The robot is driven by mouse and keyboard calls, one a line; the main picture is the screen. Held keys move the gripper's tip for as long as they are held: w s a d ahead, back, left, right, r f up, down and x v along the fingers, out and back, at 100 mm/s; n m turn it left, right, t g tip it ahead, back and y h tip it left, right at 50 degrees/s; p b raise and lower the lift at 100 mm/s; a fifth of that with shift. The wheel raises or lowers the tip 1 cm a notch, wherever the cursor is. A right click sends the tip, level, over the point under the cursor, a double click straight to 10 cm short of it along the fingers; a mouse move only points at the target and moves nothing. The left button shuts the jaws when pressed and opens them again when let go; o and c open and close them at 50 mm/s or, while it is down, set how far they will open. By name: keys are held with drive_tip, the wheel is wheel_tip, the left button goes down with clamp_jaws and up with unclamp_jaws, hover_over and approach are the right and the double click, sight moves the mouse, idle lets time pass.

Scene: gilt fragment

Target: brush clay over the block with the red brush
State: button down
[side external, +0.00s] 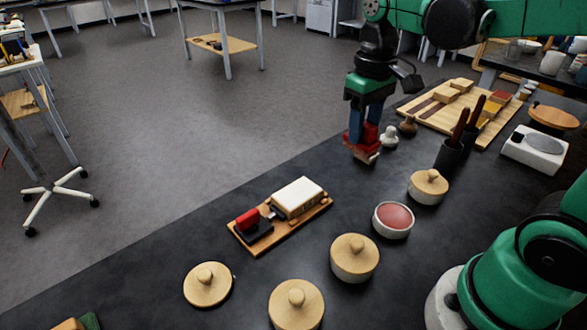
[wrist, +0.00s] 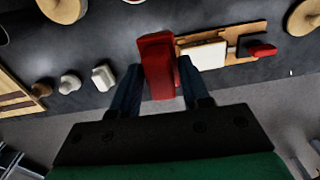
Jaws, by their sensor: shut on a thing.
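My gripper (side external: 363,133) is shut on the red brush (side external: 367,152) above the far edge of the dark table. In the wrist view the red brush (wrist: 156,62) sits between the two fingers (wrist: 160,82). The block (side external: 298,197), pale with a white top, rests on a wooden board (side external: 262,240) to the lower left of the gripper. It also shows in the wrist view (wrist: 205,54). A round white bowl with reddish clay (side external: 393,217) stands open on the table, to the right of the board. The brush is apart from both.
A red-handled black piece (side external: 250,223) shares the board. Several lidded wooden-topped pots (side external: 355,257) stand along the front, with a loose lid (side external: 208,284) at left. Small knobs (side external: 389,138), a dark tool holder (side external: 449,157), a wooden rack (side external: 440,110) and a white scale (side external: 535,149) stand right.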

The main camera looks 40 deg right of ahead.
drive_tip(key=w+a+r, duration=0.2)
drive_tip(key=w+a, duration=0.2)
drive_tip(key=w, duration=0.2)
drive_tip(key=shift+w+d+f, duration=0.25)
drive_tip(key=shift+w+f, duration=0.05)
drive_tip(key=shift+f, duration=1.4)
drive_tip(key=shift+w+d+f, duration=0.25)
drive_tip(key=shift+d+f, duration=0.05)
drive_tip(key=shift+f, duration=1.4)
drive_tip(key=shift+w+d+f, duration=0.25)
drive_tip(key=shift+w+f, duration=0.05)
drive_tip(key=shift+f, duration=2.35)
drive_tip(key=shift+a, duration=4.6)
drive_tip(key=shift+d, duration=4.7)
drive_tip(key=shift+s+a, duration=0.4)
drive_tip(key=shift+a, duration=4.3)
drive_tip(key=shift+d, duration=4.7)
wheel_tip(320, 180, up, 8)
